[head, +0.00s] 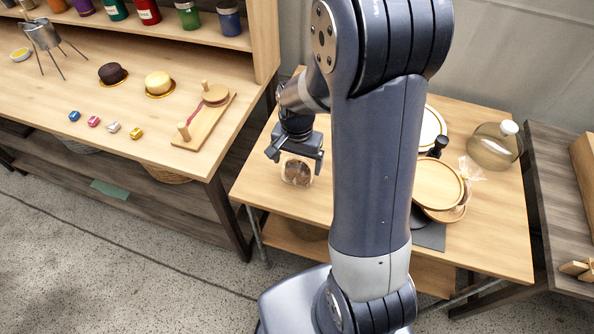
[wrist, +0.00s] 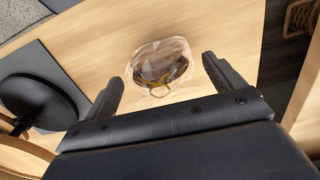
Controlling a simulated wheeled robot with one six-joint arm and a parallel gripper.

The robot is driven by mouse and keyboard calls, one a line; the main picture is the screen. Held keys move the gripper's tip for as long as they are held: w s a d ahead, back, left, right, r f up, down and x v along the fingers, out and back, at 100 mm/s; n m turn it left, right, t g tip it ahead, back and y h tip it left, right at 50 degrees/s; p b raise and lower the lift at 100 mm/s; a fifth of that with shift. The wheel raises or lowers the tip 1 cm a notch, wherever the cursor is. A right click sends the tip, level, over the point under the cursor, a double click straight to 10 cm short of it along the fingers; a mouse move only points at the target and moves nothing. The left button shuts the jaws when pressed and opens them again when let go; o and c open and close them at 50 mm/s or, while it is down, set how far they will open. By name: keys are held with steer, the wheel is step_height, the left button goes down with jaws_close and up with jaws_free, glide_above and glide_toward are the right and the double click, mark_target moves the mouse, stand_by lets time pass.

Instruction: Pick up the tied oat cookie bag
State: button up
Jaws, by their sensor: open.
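The tied oat cookie bag (wrist: 160,66) is a clear bag with brown contents and a golden tie near its gathered end. It rests on the light wooden table (head: 490,230). In the head view the bag (head: 297,173) shows just below my gripper (head: 295,160). In the wrist view my gripper (wrist: 162,78) is open, with one finger on each side of the bag's near end. The bag lies mostly beyond the fingertips, with nothing held. I cannot tell whether the fingers are level with the bag.
Right of my arm on the same table are a round wooden-rimmed piece (head: 436,185), a glass cloche (head: 494,147) and another clear bag (head: 472,168). In the wrist view a black round object (wrist: 40,105) stands at left. A counter (head: 120,125) with cakes is on the left.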

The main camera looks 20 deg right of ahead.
steer(key=shift+c, duration=0.4)
steer(key=c, duration=0.7)
